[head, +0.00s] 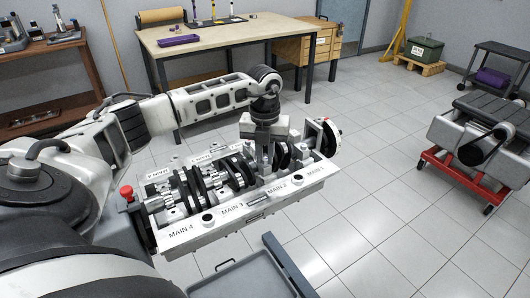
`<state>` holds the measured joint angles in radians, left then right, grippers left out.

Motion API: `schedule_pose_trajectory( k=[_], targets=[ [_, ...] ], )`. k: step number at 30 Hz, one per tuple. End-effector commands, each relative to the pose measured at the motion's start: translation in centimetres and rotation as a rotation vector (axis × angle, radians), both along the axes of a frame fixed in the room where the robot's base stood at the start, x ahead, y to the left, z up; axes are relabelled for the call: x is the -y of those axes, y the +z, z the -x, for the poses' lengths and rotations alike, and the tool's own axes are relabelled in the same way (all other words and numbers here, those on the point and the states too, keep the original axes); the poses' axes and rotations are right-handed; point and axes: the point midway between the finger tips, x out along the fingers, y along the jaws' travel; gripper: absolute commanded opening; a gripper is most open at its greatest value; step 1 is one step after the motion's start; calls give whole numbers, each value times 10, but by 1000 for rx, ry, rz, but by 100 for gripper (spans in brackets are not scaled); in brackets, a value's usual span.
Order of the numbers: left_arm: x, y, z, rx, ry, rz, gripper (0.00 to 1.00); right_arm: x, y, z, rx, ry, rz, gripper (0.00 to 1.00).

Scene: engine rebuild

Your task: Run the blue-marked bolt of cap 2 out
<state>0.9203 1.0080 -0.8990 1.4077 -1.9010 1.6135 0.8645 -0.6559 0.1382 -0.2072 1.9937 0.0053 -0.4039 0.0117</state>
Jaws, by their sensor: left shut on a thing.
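The engine block (225,217) lies with its crankshaft side up, its near rail lettered MAIN 4 to MAIN 1 from left to right. The crankshaft (190,189) lies along it. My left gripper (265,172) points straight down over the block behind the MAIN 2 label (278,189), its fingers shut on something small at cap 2. The fingers hide most of cap 2 and what they hold, which fits a bolt of that cap. I cannot make out a blue mark. My right gripper is not in view.
A grey tray (228,280) is below the block's near side. A red knob (127,192) stands at the block's left end. A workbench (240,34) is behind, and a red-framed stand (446,172) is at the right. The floor between is clear.

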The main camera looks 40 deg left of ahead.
Motion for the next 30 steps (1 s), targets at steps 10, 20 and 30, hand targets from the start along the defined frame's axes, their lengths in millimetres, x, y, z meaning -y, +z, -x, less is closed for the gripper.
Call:
schedule_pose_trajectory(
  k=[10,20,30],
  targets=[
    [-1,-6,3,-15,7,-3,0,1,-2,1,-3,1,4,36],
    [-1,-3,2,-8,7,-2,37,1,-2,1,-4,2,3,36],
    [-1,20,-1,2,7,-1,37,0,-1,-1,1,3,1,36]
  ],
)
